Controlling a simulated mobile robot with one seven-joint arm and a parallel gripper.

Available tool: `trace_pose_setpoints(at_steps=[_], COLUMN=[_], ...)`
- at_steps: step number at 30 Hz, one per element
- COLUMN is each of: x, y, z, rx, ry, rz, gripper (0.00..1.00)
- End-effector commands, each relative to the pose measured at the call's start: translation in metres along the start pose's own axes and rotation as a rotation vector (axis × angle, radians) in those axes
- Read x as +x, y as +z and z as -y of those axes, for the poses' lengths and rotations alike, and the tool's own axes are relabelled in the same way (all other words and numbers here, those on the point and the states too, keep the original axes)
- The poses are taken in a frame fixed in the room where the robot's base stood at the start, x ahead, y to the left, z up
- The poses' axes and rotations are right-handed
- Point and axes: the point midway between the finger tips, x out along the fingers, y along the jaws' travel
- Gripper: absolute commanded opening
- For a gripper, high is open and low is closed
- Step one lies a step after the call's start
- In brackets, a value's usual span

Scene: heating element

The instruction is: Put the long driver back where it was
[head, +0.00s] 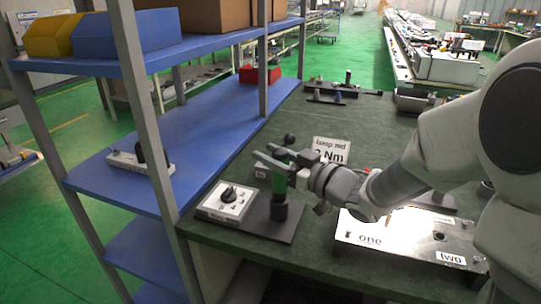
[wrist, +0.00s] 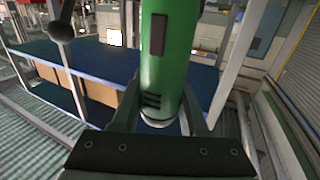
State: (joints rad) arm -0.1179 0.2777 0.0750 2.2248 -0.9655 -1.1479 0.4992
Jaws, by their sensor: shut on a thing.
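The long driver (head: 280,178) has a green body and is held upright in the head view. My gripper (head: 277,163) is shut on its green body. In the wrist view the green driver (wrist: 164,60) fills the middle between the two fingers of my gripper (wrist: 160,112). Below the green part, a black cylinder (head: 278,211) stands over a dark base plate (head: 262,222). I cannot tell whether the driver's lower end is seated there or just above it. A white box with a black knob (head: 227,198) sits on the same plate, to the left.
A blue shelf rack (head: 110,190) with a grey post stands close on the left. A white sign reading "Nm" (head: 331,151) is behind my gripper. A metal plate marked "one" and "two" (head: 408,236) lies at right under my arm.

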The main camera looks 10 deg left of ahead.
Motion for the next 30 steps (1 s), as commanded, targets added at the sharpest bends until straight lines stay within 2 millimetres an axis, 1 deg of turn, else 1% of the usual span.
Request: trace_pose_setpoints(at_steps=[4,5,9,10,17,21,23,26,30], x=[0.000,0.000,0.000,0.000,0.000,0.000,-0.009,-0.028,-0.060], y=[0.004,0.004,0.003,0.003,0.003,-0.003,-0.002,-0.002,-0.002], z=[0.000,0.000,0.000,0.000,0.000,0.000,-0.001,-0.001,-0.002], rx=[-0.001,0.000,0.000,0.000,0.000,0.000,-0.001,0.000,0.000], ry=[-0.001,-0.001,-0.001,-0.001,-0.001,-0.001,0.002,0.003,0.006], rz=[-0.003,0.000,0.000,0.000,0.000,0.000,0.001,0.001,0.001], gripper=[0.00,0.47,0.72,0.73,0.73,0.73,0.73,0.73,0.73])
